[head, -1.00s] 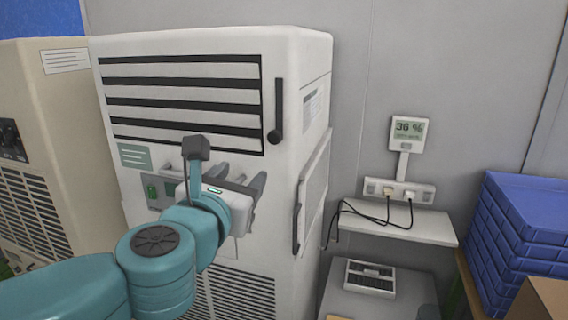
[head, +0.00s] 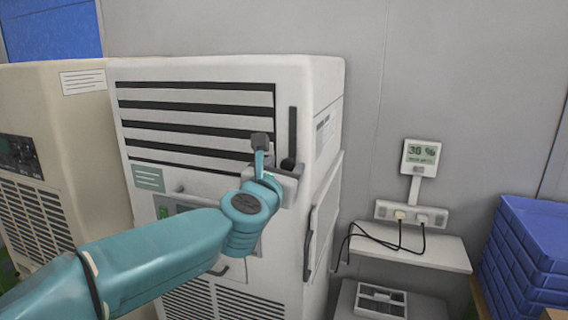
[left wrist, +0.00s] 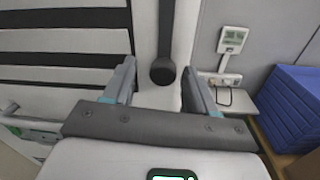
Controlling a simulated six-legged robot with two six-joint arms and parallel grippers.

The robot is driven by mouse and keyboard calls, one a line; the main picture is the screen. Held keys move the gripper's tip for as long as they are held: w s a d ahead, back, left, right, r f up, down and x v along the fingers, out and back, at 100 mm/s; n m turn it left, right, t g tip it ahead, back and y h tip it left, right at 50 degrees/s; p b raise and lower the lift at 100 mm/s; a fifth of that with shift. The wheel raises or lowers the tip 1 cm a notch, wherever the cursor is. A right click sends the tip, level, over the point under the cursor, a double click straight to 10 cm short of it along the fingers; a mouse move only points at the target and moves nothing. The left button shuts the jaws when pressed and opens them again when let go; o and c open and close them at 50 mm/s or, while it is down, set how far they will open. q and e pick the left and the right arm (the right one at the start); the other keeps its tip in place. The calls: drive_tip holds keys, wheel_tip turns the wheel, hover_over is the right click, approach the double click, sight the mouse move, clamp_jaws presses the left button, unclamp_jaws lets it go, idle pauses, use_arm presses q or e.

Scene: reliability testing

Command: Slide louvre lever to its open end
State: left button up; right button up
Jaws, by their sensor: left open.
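The louvre lever is a dark round knob (head: 288,164) at the bottom of a black vertical slot (head: 292,130) on the white cabinet's front, right of the louvres (head: 195,112). In the left wrist view the knob (left wrist: 163,73) sits between my two open fingers, with clear gaps on both sides. My left gripper (head: 288,170) is at the knob's height in the head view, and its body hides the fingertips there. It also shows in the left wrist view (left wrist: 159,75), open and empty. Whether the fingertips reach past the knob I cannot tell. My right gripper is out of view.
A side handle (head: 308,250) is on the cabinet's right side. A shelf (head: 440,252) with a power strip (head: 411,215) and a humidity display (head: 421,156) is at the right. Blue crates (head: 530,250) are stacked at the far right. A beige cabinet (head: 60,110) stands at the left.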

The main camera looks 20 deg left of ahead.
use_arm(q)
drive_tip(key=shift+w, duration=0.25)
drive_tip(key=shift+d, duration=0.25)
drive_tip(key=shift+a, duration=0.15)
drive_tip(key=c, duration=0.5)
clamp_jaws()
drive_tip(key=p, duration=0.8)
approach(292, 118)
drive_tip(key=w, duration=0.5)
drive_tip(key=shift+w, duration=0.15)
drive_tip(key=shift+b, duration=0.3)
drive_tip(key=o, duration=0.5)
unclamp_jaws()
